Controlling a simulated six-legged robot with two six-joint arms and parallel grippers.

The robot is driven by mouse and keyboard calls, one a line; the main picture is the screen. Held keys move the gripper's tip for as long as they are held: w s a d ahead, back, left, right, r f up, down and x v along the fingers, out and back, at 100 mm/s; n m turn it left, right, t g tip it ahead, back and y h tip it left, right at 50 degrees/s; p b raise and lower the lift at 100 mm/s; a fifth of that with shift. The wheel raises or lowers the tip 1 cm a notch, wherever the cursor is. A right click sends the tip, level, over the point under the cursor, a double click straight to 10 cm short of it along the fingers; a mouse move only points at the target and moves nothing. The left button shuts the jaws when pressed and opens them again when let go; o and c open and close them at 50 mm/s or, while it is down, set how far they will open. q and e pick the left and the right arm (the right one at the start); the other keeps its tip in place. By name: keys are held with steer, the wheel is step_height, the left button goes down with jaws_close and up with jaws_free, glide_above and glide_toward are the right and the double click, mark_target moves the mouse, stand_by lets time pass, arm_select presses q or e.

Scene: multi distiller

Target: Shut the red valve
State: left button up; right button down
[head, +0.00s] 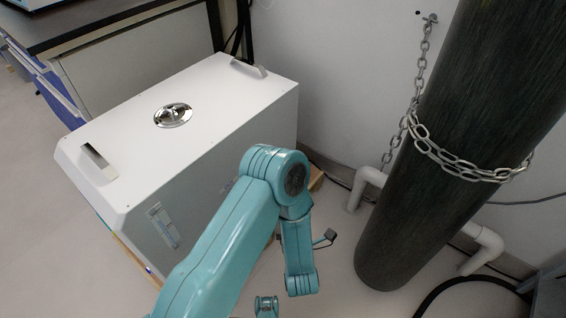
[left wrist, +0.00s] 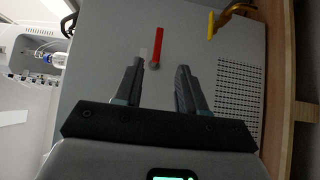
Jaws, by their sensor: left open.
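The red valve (left wrist: 158,46) shows in the left wrist view as a narrow red bar with a small grey round part at its lower end. It stands against a grey panel (left wrist: 110,30), just beyond the fingertips and nearer the left finger. My left gripper (left wrist: 160,66) is open and empty, its two dark fingers apart. I cannot tell whether a fingertip touches the valve. In the head view my left arm bends down in front of the white box, and its fingers and the red valve are hidden. My right gripper is in neither view.
A yellow handle (left wrist: 211,25) on a brass pipe (left wrist: 235,10) is right of the red valve. A vent grille (left wrist: 238,95) lies below it. In the head view, a white box (head: 215,95) stands left of a chained dark cylinder (head: 430,200), with white pipes (head: 370,178) behind.

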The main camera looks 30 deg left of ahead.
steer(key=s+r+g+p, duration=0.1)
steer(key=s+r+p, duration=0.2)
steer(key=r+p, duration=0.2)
arm_select(q)
steer(key=b+x, duration=0.6)
steer(key=x, duration=1)
steer(key=shift+a, duration=0.15)
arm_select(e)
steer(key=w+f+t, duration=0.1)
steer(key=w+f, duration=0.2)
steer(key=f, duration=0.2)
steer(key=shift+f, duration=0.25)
arm_select(q)
steer(key=shift+r, duration=0.15)
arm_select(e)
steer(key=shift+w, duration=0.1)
arm_select(q)
jaws_close()
